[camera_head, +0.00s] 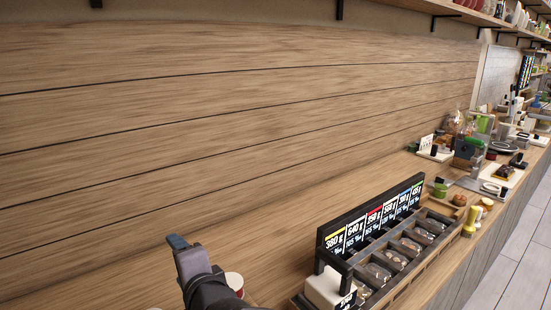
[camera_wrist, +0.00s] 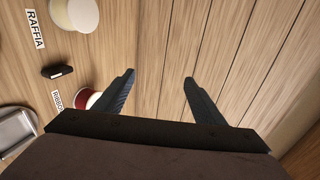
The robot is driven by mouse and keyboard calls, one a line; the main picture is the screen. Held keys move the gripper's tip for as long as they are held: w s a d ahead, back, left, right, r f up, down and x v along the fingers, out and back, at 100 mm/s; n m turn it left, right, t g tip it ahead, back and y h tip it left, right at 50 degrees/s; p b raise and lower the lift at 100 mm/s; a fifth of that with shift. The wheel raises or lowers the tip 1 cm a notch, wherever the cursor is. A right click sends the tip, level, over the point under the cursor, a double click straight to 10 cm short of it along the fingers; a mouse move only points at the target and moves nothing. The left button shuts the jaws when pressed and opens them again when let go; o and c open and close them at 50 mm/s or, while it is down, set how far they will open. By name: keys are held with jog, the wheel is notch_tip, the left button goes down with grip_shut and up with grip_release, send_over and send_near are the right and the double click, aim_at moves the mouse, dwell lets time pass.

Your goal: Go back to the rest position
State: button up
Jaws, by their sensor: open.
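My gripper (camera_wrist: 158,82) is open and empty in the wrist view, its two dark fingers spread apart over bare wood. In the head view my gripper (camera_head: 177,242) shows at the bottom, left of the middle, above the counter, and its fingers are seen nearly edge-on. No object lies between the fingers.
In the wrist view, left of the fingers, are a cream spool (camera_wrist: 76,14) near a RAFFIA label, a small dark block (camera_wrist: 58,71), a red-and-white spool (camera_wrist: 85,98) and a metal tray (camera_wrist: 15,128). A compartmented rack with weight signs (camera_head: 372,222) stands right of my gripper in the head view.

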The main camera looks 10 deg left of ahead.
jog(key=w+d+r+n+h+p, duration=0.25)
jog(key=w+d+n, duration=0.3)
jog(key=d, duration=0.45)
jog(key=w+d+r+n+h+p, duration=0.2)
jog(key=w+d+r+n, duration=0.15)
jog(key=w+d, duration=0.45)
jog(key=s+d+n+h+p, duration=0.2)
jog(key=d+n+h, duration=0.4)
jog(key=d, duration=1.6)
jog(key=s+f+m+g+b, duration=0.3)
jog(key=s+f+g, duration=0.7)
jog(key=s+f, duration=1.6)
jog(key=shift+s+d+f+m+g+y+b, duration=0.35)
jog(key=shift+s+d+f+m+g+y, duration=0.1)
jog(key=shift+m, duration=0.75)
